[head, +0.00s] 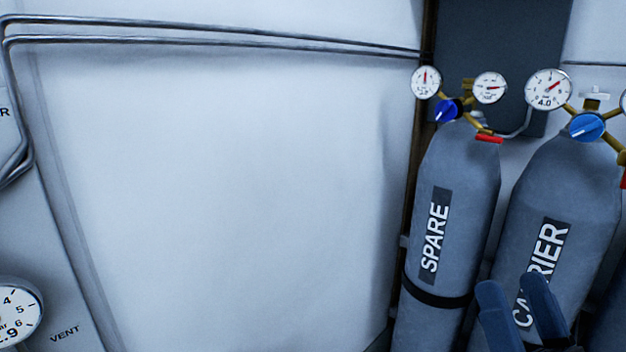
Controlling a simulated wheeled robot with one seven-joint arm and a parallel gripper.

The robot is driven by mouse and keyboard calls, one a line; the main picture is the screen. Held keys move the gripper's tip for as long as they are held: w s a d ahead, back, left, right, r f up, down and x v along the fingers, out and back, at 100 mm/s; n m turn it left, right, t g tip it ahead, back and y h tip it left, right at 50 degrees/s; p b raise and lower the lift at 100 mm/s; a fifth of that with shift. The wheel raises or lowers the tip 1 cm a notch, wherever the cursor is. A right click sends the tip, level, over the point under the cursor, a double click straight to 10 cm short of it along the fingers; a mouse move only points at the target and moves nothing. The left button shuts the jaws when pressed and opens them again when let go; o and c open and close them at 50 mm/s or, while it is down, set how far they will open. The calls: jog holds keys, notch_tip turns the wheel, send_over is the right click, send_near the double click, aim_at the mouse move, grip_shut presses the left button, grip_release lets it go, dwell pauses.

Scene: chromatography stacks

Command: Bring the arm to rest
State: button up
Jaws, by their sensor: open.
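My gripper (516,296) shows at the bottom right of the head view as two dark blue fingers. The fingers stand apart with a gap between them, and nothing shows held in the gap. They point upward in the picture, in front of the lower part of the grey cylinder marked CARRIER (577,190), and cover part of its label. I cannot tell how far the fingers are from the cylinder. The rest of my arm is below the frame.
A grey SPARE cylinder (464,170) with a dark strap (436,298) stands left of the CARRIER cylinder. Both carry gauges and blue knobs. Metal pipes (200,34) run along the pale wall (220,180). A panel marked VENT (62,310) with a gauge (14,318) is at left.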

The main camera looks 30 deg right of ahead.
jog(key=s+a+f+n+g+y, duration=0.6)
jog(key=s+a+f+g, duration=0.4)
jog(key=s+a+f, duration=0.3)
jog(key=s+f+y, duration=0.1)
jog(key=s+f, duration=0.1)
jog(key=s, duration=0.2)
jog(key=shift+s+a+f+n+y, duration=0.15)
jog(key=shift+f+n+y, duration=0.15)
jog(key=shift+f+y, duration=0.1)
